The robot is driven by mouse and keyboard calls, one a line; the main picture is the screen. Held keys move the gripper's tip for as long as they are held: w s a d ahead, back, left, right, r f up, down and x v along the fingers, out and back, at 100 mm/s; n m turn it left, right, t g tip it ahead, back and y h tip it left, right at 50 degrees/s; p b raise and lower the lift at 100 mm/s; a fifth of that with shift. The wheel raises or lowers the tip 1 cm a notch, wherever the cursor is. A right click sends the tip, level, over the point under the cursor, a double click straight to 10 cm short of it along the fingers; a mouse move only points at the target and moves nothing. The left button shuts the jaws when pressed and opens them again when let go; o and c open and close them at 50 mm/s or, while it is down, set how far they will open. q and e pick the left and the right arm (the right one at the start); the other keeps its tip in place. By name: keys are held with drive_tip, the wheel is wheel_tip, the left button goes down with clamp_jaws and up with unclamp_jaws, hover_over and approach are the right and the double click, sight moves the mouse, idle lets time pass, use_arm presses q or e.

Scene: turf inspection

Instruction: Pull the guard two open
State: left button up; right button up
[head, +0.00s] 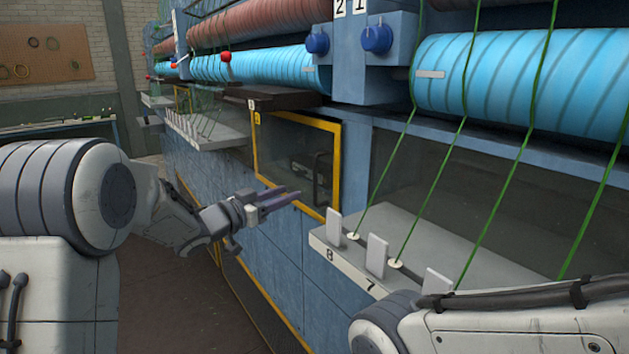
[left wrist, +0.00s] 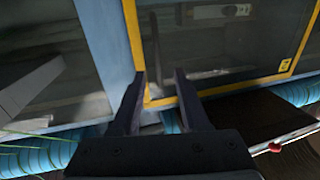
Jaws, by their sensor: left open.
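The guard (head: 285,150) is a dark clear panel in a yellow frame on the blue machine front, and it looks closed. A dark upright bar handle (head: 318,178) shows near its right edge. The small yellow label at its top left is too small to read surely. My left gripper (head: 290,195) is open and empty, in front of the guard's lower part, apart from the handle. In the left wrist view, the open fingers (left wrist: 160,88) point at a corner of the yellow frame (left wrist: 133,35). My right gripper is out of view; only part of my right arm shows.
A grey shelf (head: 330,245) with upright white tabs and green strands juts out right of the guard. Another shelf (head: 205,130) juts out at its left. Blue rollers (head: 250,68) run above. Floor (head: 185,310) is clear below my left arm.

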use_arm(q)
drive_tip(key=p, duration=0.4)
hover_over(315, 202)
drive_tip(key=shift+w+r, duration=0.1)
drive_tip(key=shift+w, duration=0.15)
clamp_jaws()
idle(1.2)
